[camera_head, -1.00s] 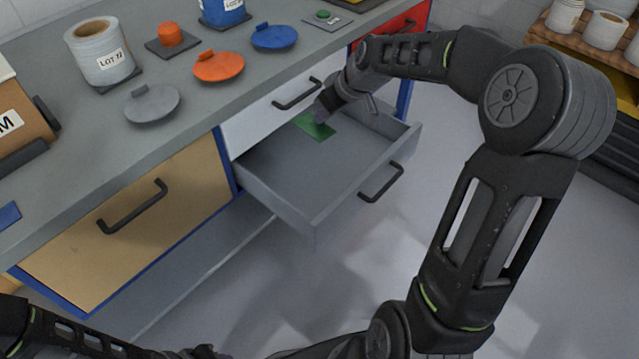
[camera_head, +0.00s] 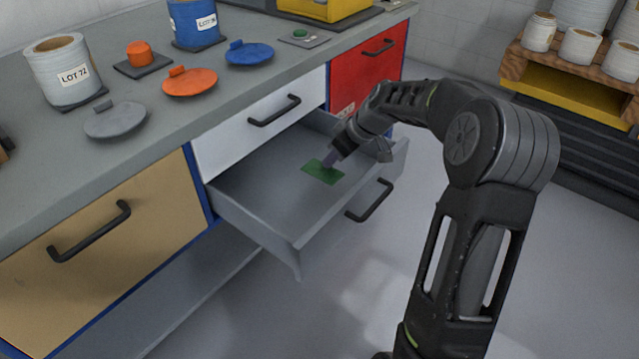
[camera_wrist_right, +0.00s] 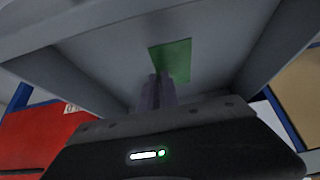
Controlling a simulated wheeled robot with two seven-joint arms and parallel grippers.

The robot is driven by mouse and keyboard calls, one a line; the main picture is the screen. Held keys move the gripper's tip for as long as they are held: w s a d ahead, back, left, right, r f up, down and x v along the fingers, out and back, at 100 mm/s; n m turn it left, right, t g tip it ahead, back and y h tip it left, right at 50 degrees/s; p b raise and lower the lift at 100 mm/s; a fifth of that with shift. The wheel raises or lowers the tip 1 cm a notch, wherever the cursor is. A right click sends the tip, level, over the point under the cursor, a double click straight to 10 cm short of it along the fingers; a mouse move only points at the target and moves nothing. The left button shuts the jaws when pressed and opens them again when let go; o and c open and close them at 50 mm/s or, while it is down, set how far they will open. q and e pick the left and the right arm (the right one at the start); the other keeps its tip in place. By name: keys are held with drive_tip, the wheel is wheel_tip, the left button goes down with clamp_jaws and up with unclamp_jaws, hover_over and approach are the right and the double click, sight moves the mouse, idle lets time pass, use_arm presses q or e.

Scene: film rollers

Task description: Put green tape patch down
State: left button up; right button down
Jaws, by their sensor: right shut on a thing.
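A flat green tape patch (camera_head: 322,173) is inside the open grey drawer (camera_head: 262,237), at or just above its floor; I cannot tell whether it touches. It also shows in the right wrist view (camera_wrist_right: 174,60), at the tips of my fingers. My right gripper (camera_head: 331,160) reaches down into the drawer and is shut on the patch's near edge. In the right wrist view the two fingers of my right gripper (camera_wrist_right: 158,84) are close together. My left gripper is not in view.
The drawer sits below a white drawer front (camera_head: 262,118), beside a tan drawer (camera_head: 105,235) and a red one (camera_head: 365,72). The bench above holds a film roll (camera_head: 66,72), orange, blue and grey lids, and a blue container (camera_head: 196,20).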

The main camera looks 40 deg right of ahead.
drive_tip(key=shift+f, duration=1.4)
drive_tip(key=shift+f, duration=0.1)
drive_tip(key=shift+f+b, duration=0.95)
drive_tip(key=shift+f, duration=1.45)
drive_tip(key=shift+f, duration=0.15)
drive_tip(key=c, duration=1.6)
unclamp_jaws()
drive_tip(key=shift+r, duration=0.3)
drive_tip(key=p+v, duration=0.2)
drive_tip(key=v, duration=0.9)
drive_tip(key=shift+s+r, duration=0.3)
